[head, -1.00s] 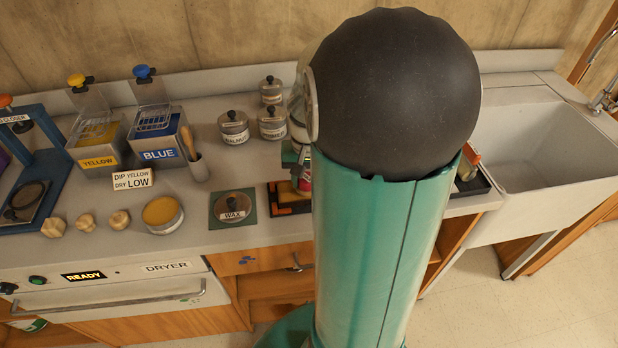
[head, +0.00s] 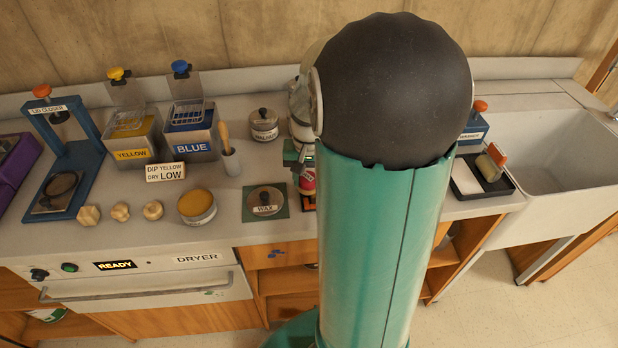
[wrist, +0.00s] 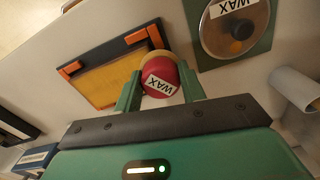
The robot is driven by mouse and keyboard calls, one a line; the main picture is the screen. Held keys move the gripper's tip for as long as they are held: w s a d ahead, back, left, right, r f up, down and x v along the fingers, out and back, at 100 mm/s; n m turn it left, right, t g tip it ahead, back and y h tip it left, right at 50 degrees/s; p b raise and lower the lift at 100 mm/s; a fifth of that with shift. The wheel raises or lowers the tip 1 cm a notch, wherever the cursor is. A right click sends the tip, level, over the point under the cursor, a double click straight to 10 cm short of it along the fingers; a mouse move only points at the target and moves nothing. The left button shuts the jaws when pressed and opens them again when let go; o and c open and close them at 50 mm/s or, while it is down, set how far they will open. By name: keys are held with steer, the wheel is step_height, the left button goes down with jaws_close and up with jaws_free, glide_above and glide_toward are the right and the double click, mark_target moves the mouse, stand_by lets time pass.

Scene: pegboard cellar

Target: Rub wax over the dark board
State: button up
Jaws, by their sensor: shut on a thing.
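My gripper (wrist: 160,90) is shut on a red round wax applicator (wrist: 160,75) labelled WAX, with a tan pad at its end. In the head view the applicator (head: 308,183) shows just left of my arm. In the wrist view an amber-yellow board (wrist: 104,77) lies in a dark frame with orange corners. The applicator is over the frame's edge nearest the lid; contact cannot be told. In the head view my arm hides most of the board. A round WAX lid (head: 265,201) lies on a green mat, also in the wrist view (wrist: 236,40). An open tin (head: 197,204) holds amber stuff.
Yellow (head: 135,150) and blue (head: 192,148) dip tanks stand at the back left, near a lid closer (head: 62,150). Three wooden knobs (head: 121,211) line the front edge.

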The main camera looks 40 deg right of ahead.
steer(key=shift+d+r, duration=0.25)
steer(key=shift+r, duration=0.45)
steer(key=shift+s+r, duration=0.2)
steer(key=shift+r, duration=0.15)
steer(key=shift+a+r, duration=0.1)
steer(key=shift+r, duration=0.15)
steer(key=shift+w+r, duration=0.15)
steer(key=shift+r, duration=2.55)
